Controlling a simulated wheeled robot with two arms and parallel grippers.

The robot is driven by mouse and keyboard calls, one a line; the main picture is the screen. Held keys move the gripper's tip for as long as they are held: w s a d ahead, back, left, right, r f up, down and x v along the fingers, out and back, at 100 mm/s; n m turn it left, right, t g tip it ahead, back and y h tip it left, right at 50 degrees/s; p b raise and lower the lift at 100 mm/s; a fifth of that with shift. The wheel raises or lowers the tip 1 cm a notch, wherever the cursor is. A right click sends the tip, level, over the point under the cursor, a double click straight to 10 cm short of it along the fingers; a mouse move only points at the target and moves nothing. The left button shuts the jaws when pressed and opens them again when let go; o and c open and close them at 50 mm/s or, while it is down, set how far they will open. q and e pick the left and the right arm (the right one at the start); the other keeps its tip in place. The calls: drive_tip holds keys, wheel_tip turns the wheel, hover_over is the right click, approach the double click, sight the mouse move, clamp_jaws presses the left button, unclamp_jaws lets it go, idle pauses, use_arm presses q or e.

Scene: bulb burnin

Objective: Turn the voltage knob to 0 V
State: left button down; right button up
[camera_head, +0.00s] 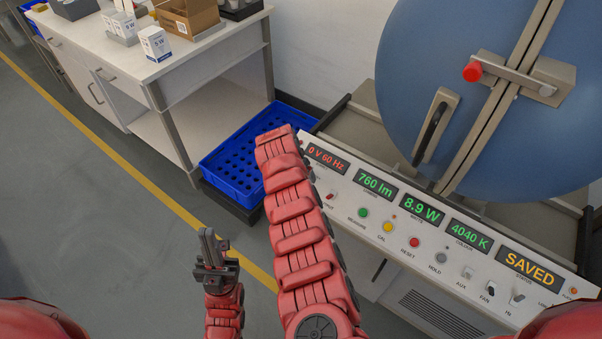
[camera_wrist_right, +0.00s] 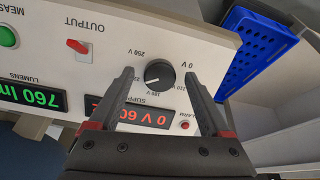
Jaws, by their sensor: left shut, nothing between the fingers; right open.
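The black voltage knob (camera_wrist_right: 159,72) sits on the white panel in the right wrist view, with a printed scale around it including 0 V and 250 V. The supply display (camera_head: 326,158) reads 0 V 60 Hz in red; part of it also shows upside down in the right wrist view (camera_wrist_right: 148,116). My right gripper (camera_wrist_right: 160,75) is open, with one finger on each side of the knob; contact cannot be told. In the head view my right arm hides the knob and its own gripper. My left gripper (camera_head: 208,240) is shut and empty above the floor, left of the right arm.
The white panel (camera_head: 345,200) carries buttons, switches and displays, including one reading SAVED (camera_head: 528,269). A blue sphere (camera_head: 440,70) with a red-tipped latch (camera_head: 473,72) stands behind it. A blue crate (camera_head: 225,165) lies left of the panel, beside a workbench (camera_head: 170,70).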

drive_tip(key=shift+w+f, duration=0.15)
drive_tip(key=shift+f, duration=0.2)
drive_tip(key=shift+c, duration=0.3)
clamp_jaws()
drive_tip(key=shift+d+r+n, duration=0.1)
drive_tip(key=shift+n, duration=0.2)
